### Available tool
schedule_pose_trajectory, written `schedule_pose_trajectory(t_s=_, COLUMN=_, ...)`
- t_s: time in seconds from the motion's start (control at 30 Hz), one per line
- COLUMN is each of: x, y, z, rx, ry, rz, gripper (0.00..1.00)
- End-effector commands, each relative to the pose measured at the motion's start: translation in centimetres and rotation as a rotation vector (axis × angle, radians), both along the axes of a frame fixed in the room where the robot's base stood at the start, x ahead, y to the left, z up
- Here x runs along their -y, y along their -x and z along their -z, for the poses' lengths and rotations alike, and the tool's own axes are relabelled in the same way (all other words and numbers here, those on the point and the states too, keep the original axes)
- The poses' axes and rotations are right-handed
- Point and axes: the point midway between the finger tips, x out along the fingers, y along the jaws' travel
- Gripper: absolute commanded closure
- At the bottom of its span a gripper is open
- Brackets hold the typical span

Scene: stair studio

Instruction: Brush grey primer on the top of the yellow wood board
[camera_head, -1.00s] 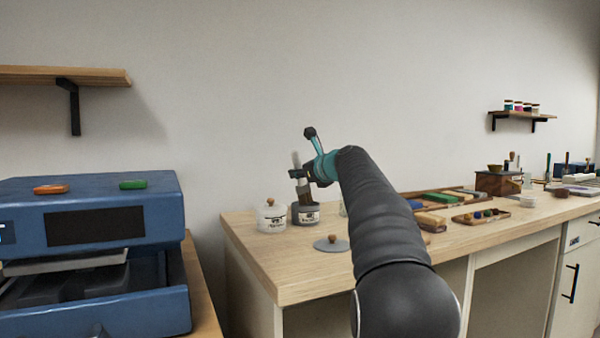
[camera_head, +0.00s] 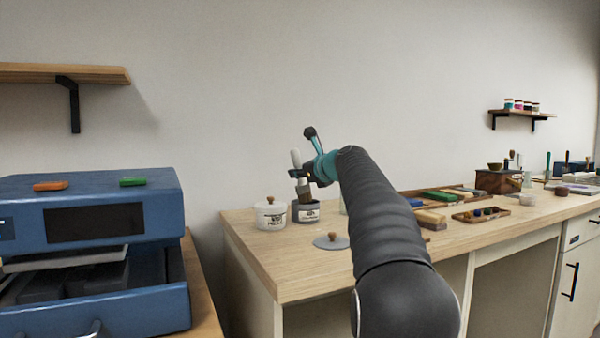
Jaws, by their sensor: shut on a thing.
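My gripper (camera_head: 308,175) is shut on a brush with a pale handle (camera_head: 296,159) and dark brown bristles (camera_head: 304,191). The brush is nearly upright, and its bristles are at the mouth of a grey labelled jar (camera_head: 306,214) on the workbench. How far they reach inside cannot be told. A yellowish block (camera_head: 431,217), which may be the yellow wood board, lies on the bench to the right, partly hidden by my arm.
A white lidded jar (camera_head: 270,216) stands left of the grey jar. A grey lid with a knob (camera_head: 331,242) lies in front. Green (camera_head: 441,197) and blue (camera_head: 415,203) blocks and a small tray (camera_head: 482,215) are to the right. A blue machine (camera_head: 90,225) is at left.

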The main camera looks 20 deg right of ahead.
Motion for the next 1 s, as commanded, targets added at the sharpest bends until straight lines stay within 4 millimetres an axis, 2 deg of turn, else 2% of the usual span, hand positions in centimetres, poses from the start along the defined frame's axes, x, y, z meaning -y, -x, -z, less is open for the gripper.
schedule_pose_trajectory(t_s=1.0, x=-0.01, y=-0.03, z=0.47, rx=-0.001, ry=0.000, rz=-0.001, gripper=1.00)
